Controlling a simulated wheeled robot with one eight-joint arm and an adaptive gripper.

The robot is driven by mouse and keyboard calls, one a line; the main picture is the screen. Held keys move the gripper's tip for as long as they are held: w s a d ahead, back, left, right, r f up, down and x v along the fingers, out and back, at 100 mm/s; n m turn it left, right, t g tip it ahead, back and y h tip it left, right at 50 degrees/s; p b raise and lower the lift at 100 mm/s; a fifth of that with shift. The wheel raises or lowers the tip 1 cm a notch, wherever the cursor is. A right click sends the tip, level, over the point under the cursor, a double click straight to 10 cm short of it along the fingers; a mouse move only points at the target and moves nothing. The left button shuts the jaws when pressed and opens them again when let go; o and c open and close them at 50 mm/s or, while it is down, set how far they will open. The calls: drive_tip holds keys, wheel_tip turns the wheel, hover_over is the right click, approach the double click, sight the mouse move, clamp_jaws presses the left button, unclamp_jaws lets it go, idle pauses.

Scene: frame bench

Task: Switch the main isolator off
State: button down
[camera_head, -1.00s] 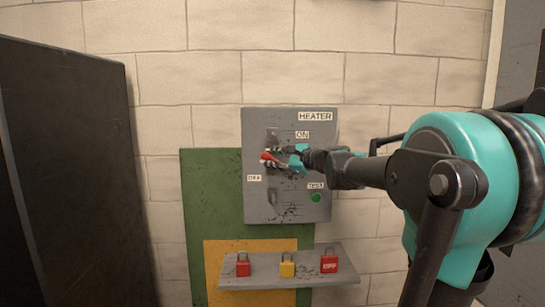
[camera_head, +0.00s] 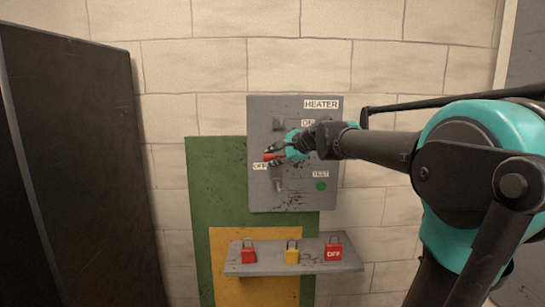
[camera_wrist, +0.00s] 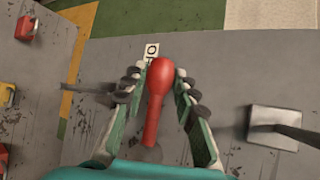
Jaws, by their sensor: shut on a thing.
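The main isolator's red handle (camera_head: 273,156) points left from the grey panel (camera_head: 290,200) marked HEATER. Its tip is just above and right of the OFF label (camera_head: 260,166), and the ON label (camera_head: 307,123) is higher up. My gripper (camera_head: 275,151) is shut on the handle, coming from the right. In the wrist view the red handle (camera_wrist: 158,95) lies between my two fingers, its rounded end towards the OFF label (camera_wrist: 151,52). The handle's pivot is hidden behind my gripper in the head view.
A green button (camera_head: 321,186) under the TEST label is at the panel's lower right. Below, a grey shelf (camera_head: 310,268) holds a red padlock (camera_head: 249,253), a yellow padlock (camera_head: 292,253) and a red OFF padlock (camera_head: 334,252). A dark cabinet (camera_head: 75,170) stands at the left.

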drive_tip(key=c, duration=1.5)
unclamp_jaws()
drive_tip(key=shift+f, duration=0.1)
drive_tip(key=shift+o, duration=0.2)
drive_tip(key=v, duration=1.2)
drive_tip(key=s+f+n+g+h, duration=0.1)
drive_tip(key=s+f+n, duration=0.1)
drive_tip(key=f, duration=0.6)
drive_tip(key=s+f+n+g+h, duration=0.1)
drive_tip(key=s+f+n, duration=0.15)
drive_tip(key=f, duration=0.45)
drive_tip(key=s+d+f+n+g+h, duration=0.1)
drive_tip(key=s+d+f+n+h, duration=0.1)
drive_tip(key=s+f, duration=0.4)
drive_tip(key=s+d+f+n+g+h, duration=0.1)
drive_tip(key=s+d+f+n, duration=0.3)
drive_tip(key=f, duration=0.8)
drive_tip(key=s+d+f+n+g+h, duration=0.1)
drive_tip(key=s+d+f+n+h, duration=0.2)
drive_tip(key=s+f, duration=0.5)
wheel_tip(320, 180, down, 2)
drive_tip(key=shift+d, duration=0.25)
